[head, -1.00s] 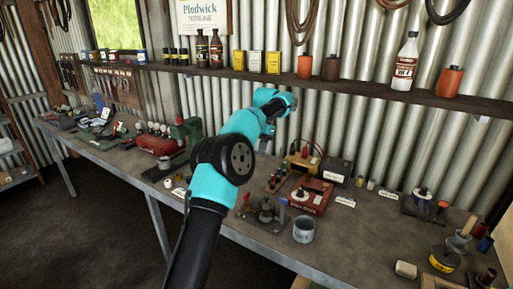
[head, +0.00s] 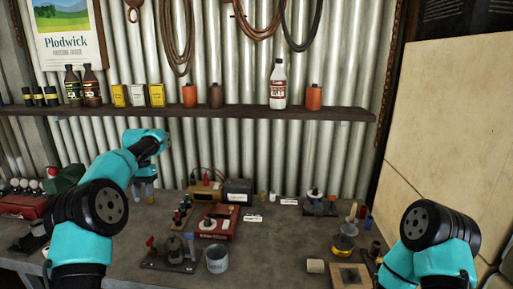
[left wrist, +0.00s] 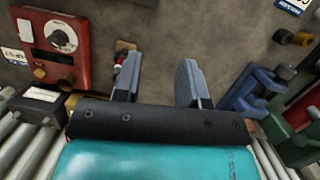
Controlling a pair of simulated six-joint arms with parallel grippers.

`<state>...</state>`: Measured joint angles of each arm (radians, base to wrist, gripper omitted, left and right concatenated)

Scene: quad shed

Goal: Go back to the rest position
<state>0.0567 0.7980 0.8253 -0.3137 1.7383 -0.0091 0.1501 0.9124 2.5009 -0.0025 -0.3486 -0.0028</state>
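My left gripper (head: 146,190) hangs over the back left part of the workbench (head: 285,240), pointing down below my teal forearm. In the left wrist view its two grey fingers (left wrist: 158,70) stand well apart with only bare bench between them, so it is open and empty. My right arm (head: 435,245) shows at the lower right as a teal link and a black joint. Its gripper does not show.
A shelf (head: 210,111) with bottles crosses the wall behind. A pale board (head: 450,140) stands at right.

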